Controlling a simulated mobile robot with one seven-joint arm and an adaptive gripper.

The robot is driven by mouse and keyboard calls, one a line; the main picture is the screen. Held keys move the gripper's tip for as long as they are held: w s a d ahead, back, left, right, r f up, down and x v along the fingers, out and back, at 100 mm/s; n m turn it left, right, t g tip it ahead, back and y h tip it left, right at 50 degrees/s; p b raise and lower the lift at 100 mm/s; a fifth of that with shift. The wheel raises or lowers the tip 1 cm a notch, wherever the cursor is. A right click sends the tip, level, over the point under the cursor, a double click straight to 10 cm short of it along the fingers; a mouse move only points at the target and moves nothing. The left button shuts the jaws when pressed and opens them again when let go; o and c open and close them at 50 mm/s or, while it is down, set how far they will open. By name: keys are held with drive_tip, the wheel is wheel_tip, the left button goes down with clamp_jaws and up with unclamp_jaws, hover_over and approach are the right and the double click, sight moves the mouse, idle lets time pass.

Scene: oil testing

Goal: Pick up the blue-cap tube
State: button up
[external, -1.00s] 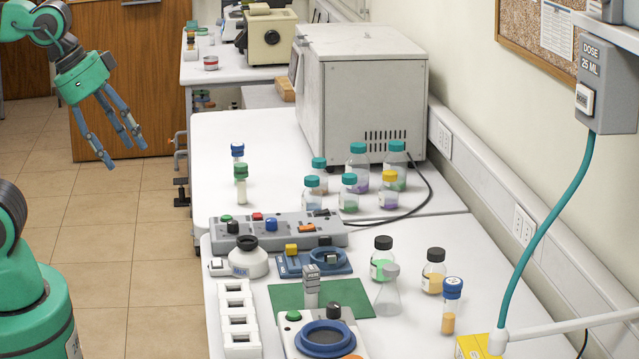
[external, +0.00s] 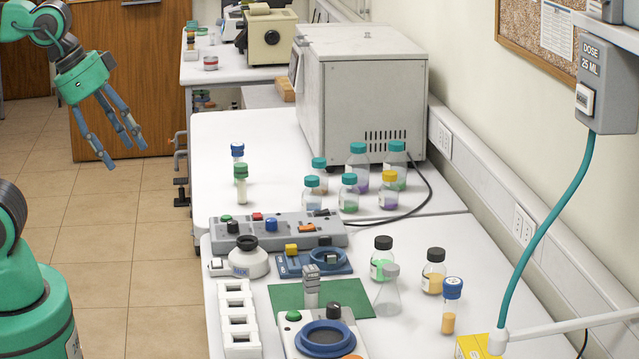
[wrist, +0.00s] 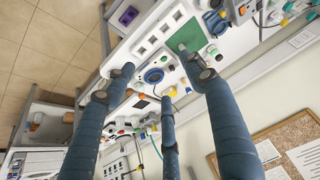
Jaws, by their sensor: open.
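A blue-cap tube (external: 449,322) with orange contents stands upright on the front table at the right, beside an orange bottle. A second blue-cap tube (external: 237,152) stands on the table behind, partly hidden by a green-cap tube (external: 240,185). My gripper (external: 122,142) is open and empty at the upper left, over the floor. It is well apart from both tubes. Its three blue fingers are spread, and they also fill much of the wrist view (wrist: 160,82). I cannot pick out either tube for sure in the wrist view.
A grey control panel (external: 322,237), a white rack (external: 232,298) and a blue-ringed device (external: 325,345) stand on the tables. Black-cap bottles (external: 381,266) and a flask (external: 388,298) are near the front tube. A teal hose (external: 545,240) hangs beside it, above a yellow box (external: 472,347).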

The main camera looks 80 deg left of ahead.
drive_tip(key=shift+r, duration=0.1)
drive_tip(key=w+r+n+p, duration=0.1)
drive_tip(key=w+r, duration=0.1)
drive_tip(key=w, duration=0.6)
drive_tip(key=w+r+p, duration=0.1)
drive_tip(key=w+r, duration=0.2)
drive_tip(key=w, duration=0.4)
drive_tip(key=n+g+y+p, duration=0.1)
drive_tip(key=n+p, duration=0.2)
drive_tip(key=p, duration=0.3)
hover_over(452, 281)
drive_tip(key=s+d, duration=0.2)
drive_tip(key=s, duration=0.3)
wheel_tip(452, 281, down, 21)
drive_tip(key=shift+w+a, duration=0.15)
drive_tip(key=shift+a, duration=0.05)
drive_tip(key=shift+f, duration=0.1)
drive_tip(key=shift+x, duration=4.2)
drive_tip(key=shift+a+f, duration=0.15)
drive_tip(key=shift+a, duration=0.05)
